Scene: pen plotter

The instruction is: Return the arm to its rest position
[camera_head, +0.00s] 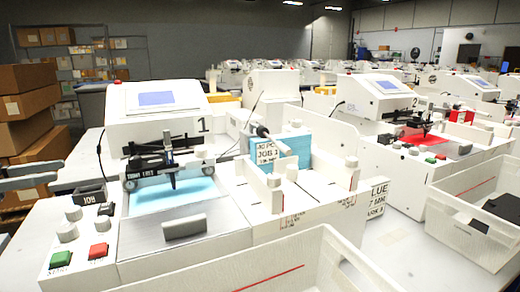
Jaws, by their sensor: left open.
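My left gripper (32,177) comes in at the left edge, its two grey fingers pointing right with a gap between them. It is open and empty, in the air left of the white pen plotter marked 1 (150,128) and clear of it. The plotter's dark pen carriage (170,160) stands over a blue-lit sheet (172,194). A green START button (61,259) and a red button (98,251) sit on its front left panel. My right gripper does not show.
A stack of blue sheets (290,150) stands right of the plotter. An empty white bin (285,268) is in front. A second plotter (375,95) with a red sheet stands at right. Cardboard boxes (28,108) stand behind my left gripper.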

